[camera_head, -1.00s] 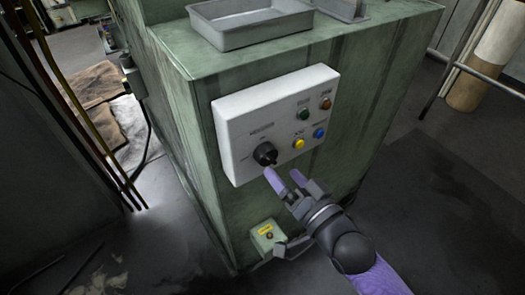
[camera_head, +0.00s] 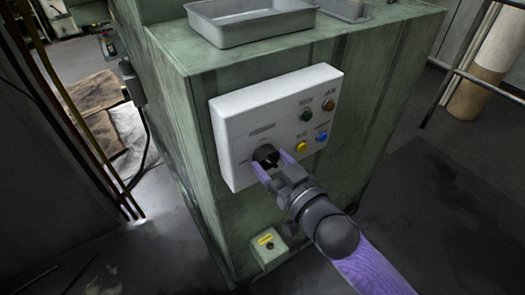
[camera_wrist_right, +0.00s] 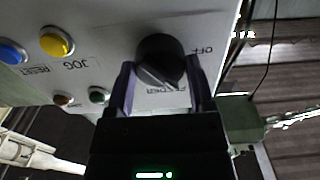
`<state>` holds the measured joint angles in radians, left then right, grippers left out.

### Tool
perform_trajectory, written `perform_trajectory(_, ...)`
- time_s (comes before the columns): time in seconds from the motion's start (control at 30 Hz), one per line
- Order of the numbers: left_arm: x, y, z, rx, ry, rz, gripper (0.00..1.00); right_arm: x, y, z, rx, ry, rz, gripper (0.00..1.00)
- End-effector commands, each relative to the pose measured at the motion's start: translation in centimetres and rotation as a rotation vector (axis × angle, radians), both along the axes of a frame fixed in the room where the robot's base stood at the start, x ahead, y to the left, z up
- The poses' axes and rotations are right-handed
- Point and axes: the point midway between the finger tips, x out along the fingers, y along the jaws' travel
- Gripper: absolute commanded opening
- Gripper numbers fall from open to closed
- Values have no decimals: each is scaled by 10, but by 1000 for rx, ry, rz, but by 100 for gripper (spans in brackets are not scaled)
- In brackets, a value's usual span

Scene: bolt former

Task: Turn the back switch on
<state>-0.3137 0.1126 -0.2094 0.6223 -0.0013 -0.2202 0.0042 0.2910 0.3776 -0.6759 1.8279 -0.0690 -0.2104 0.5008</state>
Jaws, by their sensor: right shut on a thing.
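A black rotary switch knob (camera_head: 266,155) sits on the white control panel (camera_head: 235,115) on the front of the green machine. My right gripper (camera_head: 272,165) reaches it from the lower right, with one finger on each side of the knob. In the right wrist view the knob (camera_wrist_right: 160,62) sits between the two fingers of my right gripper (camera_wrist_right: 158,85), which is shut on it. The word OFF is printed beside the knob in that view; the other printing is partly hidden. My left gripper is not in view.
The panel also carries a yellow button (camera_head: 301,146), a blue button (camera_head: 321,136), a green button (camera_head: 306,116) and a brown one (camera_head: 328,103). A grey tray (camera_head: 250,25) rests on the machine top. A small box with a yellow label (camera_head: 266,240) is mounted below.

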Motion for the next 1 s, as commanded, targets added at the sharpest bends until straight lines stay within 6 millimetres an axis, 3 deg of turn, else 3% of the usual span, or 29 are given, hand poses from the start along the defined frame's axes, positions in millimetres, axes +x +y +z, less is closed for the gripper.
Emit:
perform_trajectory(0.03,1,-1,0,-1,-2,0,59,0,0,0,1,1,0,24)
perform_trajectory(0.13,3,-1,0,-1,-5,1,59,0,0,0,1,1,0,3)
perform_trajectory(0.17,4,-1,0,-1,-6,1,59,0,0,0,1,1,0,0)
perform_trajectory(0.33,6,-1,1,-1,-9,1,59,0,0,0,12,10,0,0)
perform_trajectory(0.8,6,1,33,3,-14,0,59,0,0,2,504,368,-1,0)
perform_trajectory(1.0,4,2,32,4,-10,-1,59,0,0,0,540,393,0,0)
